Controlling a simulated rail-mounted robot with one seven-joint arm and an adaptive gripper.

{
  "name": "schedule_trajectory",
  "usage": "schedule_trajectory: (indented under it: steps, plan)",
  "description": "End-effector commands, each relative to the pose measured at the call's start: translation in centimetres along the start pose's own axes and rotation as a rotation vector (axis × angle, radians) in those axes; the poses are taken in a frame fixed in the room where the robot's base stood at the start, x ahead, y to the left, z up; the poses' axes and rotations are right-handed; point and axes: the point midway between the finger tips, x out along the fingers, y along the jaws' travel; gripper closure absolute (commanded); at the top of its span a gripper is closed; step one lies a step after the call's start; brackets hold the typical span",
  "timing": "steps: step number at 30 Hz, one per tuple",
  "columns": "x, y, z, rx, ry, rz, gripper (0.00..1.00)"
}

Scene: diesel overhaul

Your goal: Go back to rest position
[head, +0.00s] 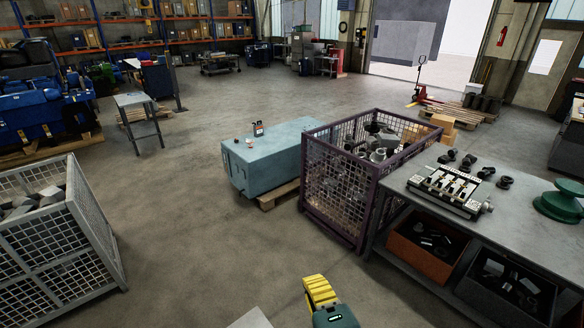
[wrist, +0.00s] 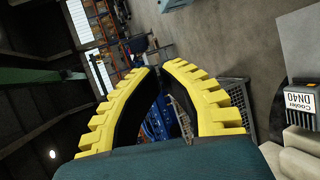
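My gripper (head: 318,288) shows at the bottom middle of the head view, in front of the mesh crate and left of the workbench. In the wrist view its two yellow ribbed fingers (wrist: 162,68) bow inward and their tips come together. Nothing is held between them; only the distant background shows through the gap behind the tips. The rest of the arm is mostly out of the head view.
A purple mesh crate (head: 330,196) of metal parts stands beside a workbench (head: 405,190). A blue-grey box (head: 262,160) sits on a pallet, and a grey mesh crate (head: 98,240) stands left. The middle floor is clear.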

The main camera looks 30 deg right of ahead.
Motion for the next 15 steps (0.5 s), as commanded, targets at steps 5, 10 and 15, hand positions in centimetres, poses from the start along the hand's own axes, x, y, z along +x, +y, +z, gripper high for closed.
schedule_trajectory:
  steps: [5,10,15]
  plan:
    - [-4.7,10.5,-10.2,0.437,0.272,0.29,1.0]
    - [-10.1,15.8,-9.8,1.017,0.493,0.438,1.0]
    - [-12.3,17.7,-9.2,1.427,0.678,0.435,1.0]
